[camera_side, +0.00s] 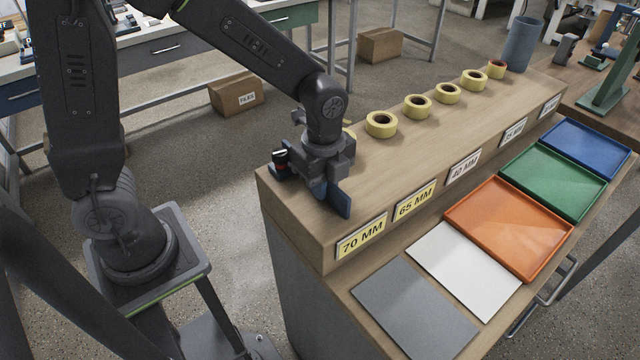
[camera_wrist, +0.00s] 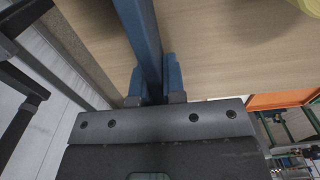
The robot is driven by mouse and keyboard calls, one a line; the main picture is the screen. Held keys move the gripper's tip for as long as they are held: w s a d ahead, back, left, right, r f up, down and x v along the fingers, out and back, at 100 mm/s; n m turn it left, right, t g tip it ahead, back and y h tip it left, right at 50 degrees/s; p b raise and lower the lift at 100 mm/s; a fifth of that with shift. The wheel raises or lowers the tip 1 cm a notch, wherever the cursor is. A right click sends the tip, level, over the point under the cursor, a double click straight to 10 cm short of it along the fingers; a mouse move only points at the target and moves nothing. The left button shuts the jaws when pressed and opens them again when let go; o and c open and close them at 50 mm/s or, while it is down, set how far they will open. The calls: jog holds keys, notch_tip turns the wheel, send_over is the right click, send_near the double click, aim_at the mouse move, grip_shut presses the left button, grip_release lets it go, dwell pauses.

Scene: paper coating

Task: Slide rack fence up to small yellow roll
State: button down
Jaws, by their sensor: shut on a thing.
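The blue rack fence (camera_side: 334,198) stands at the near left end of the wooden rack top. My gripper (camera_side: 322,178) is shut on it from above. In the wrist view the fence (camera_wrist: 140,35) is a long blue bar running up between the two fingers (camera_wrist: 154,88). Several yellow rolls (camera_side: 381,124) stand in a row along the rack, to the right of my gripper and apart from the fence. The nearest roll (camera_side: 349,134) is mostly hidden behind my gripper. The farthest roll (camera_side: 496,69) looks smallest and has a reddish core. Part of one yellow roll (camera_wrist: 311,8) shows in the wrist view.
Grey and white sheets (camera_side: 464,268) and orange, green and blue trays (camera_side: 510,228) lie below. A blue-grey cup (camera_side: 521,44) stands at the far end.

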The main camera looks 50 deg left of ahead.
aim_at(348, 182)
jog(key=w, duration=0.6)
jog(key=shift+w, duration=0.1)
jog(key=c, duration=1.2)
grip_release()
notch_tip(348, 182, up, 14)
